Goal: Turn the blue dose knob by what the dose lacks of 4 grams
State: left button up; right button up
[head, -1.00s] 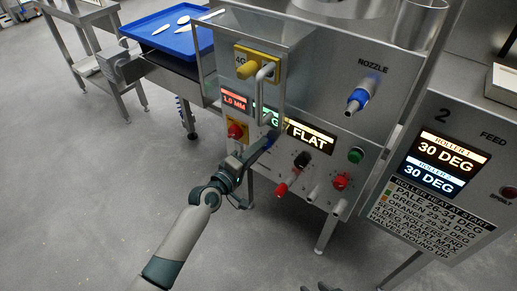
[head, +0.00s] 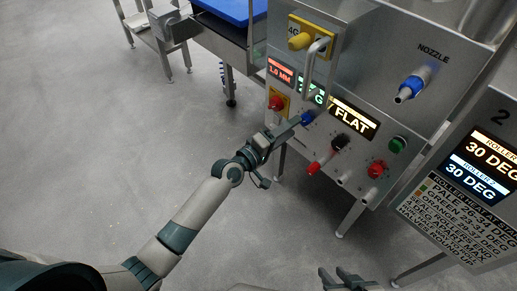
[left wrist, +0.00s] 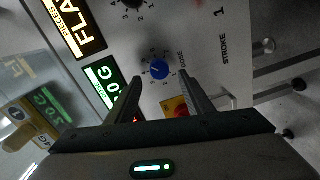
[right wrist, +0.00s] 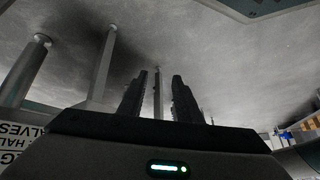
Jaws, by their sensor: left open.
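The blue dose knob (head: 307,118) is on the steel machine front, below the green grams display (head: 311,92). In the left wrist view the knob (left wrist: 159,70) has a dial of numbers around it. The display (left wrist: 103,80) there ends in "0 G"; its first digit is not clear to me. My left gripper (left wrist: 162,78) is open, with its fingers pointing at the panel and the knob seen between their tips. I cannot tell whether they touch it. My right gripper (head: 345,279) is open and empty, low in the head view, away from the panel.
A red knob on a yellow plate (head: 277,102) is close left of the blue knob. A steel handle (head: 314,68), a black knob (head: 341,142), a red knob (head: 377,169) and a green button (head: 398,145) are also on the front. A blue tray (head: 232,8) is behind.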

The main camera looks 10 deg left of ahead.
pick_arm(q)
jog(key=v, duration=1.3)
jog(key=shift+s+a, duration=0.25)
jog(key=shift+s, duration=0.05)
pick_arm(e)
jog(key=shift+s+d+f, duration=0.1)
jog(key=shift+s+d, duration=0.1)
jog(key=shift+d, duration=0.25)
pick_arm(q)
jog(key=shift+f, duration=0.1)
jog(key=s+d+f+m+g+y, duration=0.2)
jog(key=s+f+m+g+y, duration=0.15)
jog(key=s+f+m, duration=0.7)
jog(key=s+a+f+g+y, duration=0.2)
jog(key=s+a, duration=0.2)
jog(key=s, duration=0.3)
jog(key=s+a+f+g+y, duration=0.2)
jog(key=s+a+g+y, duration=0.1)
jog(key=s, duration=0.5)
jog(key=s+a+f+p, duration=0.1)
jog(key=a+f+p, duration=0.2)
jog(key=f+p, duration=1.2)
jog(key=shift+s+f, duration=0.3)
jog(key=shift+f, duration=0.65)
pick_arm(e)
jog(key=s+d+f+g+h, duration=0.1)
jog(key=s+d+f, duration=0.1)
jog(key=f, duration=1.5)
jog(key=shift+d, duration=0.5)
